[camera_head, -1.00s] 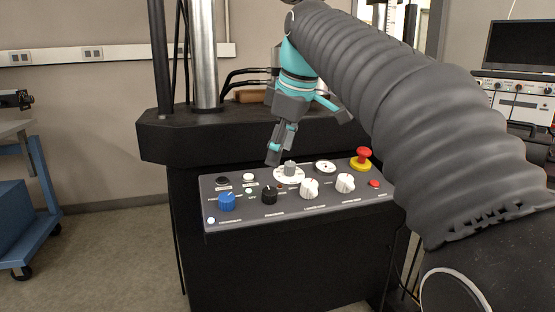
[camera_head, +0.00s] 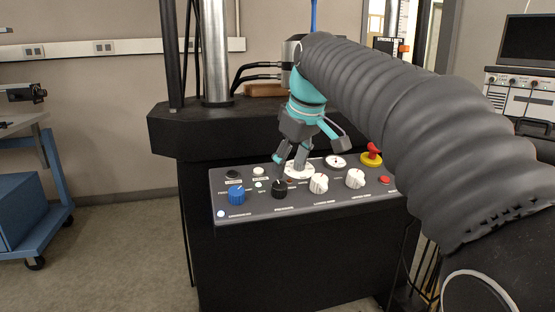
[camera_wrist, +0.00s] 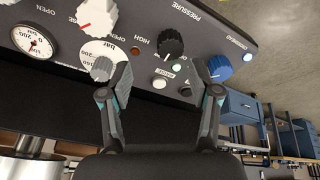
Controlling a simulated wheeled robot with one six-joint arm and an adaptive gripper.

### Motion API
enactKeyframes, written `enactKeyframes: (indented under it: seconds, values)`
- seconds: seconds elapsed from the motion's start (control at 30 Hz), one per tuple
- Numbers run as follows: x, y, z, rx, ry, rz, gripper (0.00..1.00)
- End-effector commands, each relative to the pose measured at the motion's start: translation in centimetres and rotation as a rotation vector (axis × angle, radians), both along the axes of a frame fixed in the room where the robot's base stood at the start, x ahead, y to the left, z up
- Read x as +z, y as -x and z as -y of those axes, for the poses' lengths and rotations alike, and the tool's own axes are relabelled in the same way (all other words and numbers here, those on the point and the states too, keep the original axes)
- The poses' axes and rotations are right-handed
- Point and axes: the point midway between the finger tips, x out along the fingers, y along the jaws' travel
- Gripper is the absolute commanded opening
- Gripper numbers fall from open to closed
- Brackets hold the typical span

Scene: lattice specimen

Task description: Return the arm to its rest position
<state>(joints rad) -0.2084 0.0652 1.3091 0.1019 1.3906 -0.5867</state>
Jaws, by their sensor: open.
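My gripper (camera_head: 291,160) points down just above the control panel (camera_head: 310,208), with my ribbed arm reaching in from the right. In the wrist view my gripper (camera_wrist: 161,75) has its two fingers spread apart with nothing between them. The left finger there overlaps the edge of a white dial disc (camera_wrist: 92,50) with a small grey knob (camera_wrist: 101,69); I cannot tell whether it touches. In the head view the fingers partly cover this disc (camera_head: 299,172). A black knob (camera_wrist: 170,43) and a blue knob (camera_wrist: 219,68) lie beyond the fingertips.
The panel also carries white knobs (camera_head: 319,184), a round gauge (camera_head: 335,162) and a red emergency button (camera_head: 371,154) on yellow. A dark machine ledge (camera_head: 180,133) and a metal column (camera_head: 214,60) stand behind. A blue cart (camera_head: 30,200) stands at left; floor between is clear.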

Motion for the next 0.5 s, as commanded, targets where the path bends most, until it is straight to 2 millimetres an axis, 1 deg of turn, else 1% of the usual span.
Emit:
enactKeyframes:
  seconds: [0.03, 0.17, 0.27, 0.37, 0.47, 0.5]
  values:
    - [-1.0, 0.4, 0.3, -0.042, -0.008, -0.008, 0.62]
    - [-3.8, 1.8, 1.4, -0.164, -0.034, -0.025, 0.62]
    - [-6.1, 3.7, 2.7, -0.271, -0.057, -0.033, 0.62]
    - [-8.4, 6.2, 4.2, -0.377, -0.077, -0.036, 0.62]
    - [-10.9, 9.2, 5.8, -0.476, -0.098, -0.037, 0.62]
    - [-11.9, 10.5, 6.4, -0.513, -0.106, -0.034, 0.62]
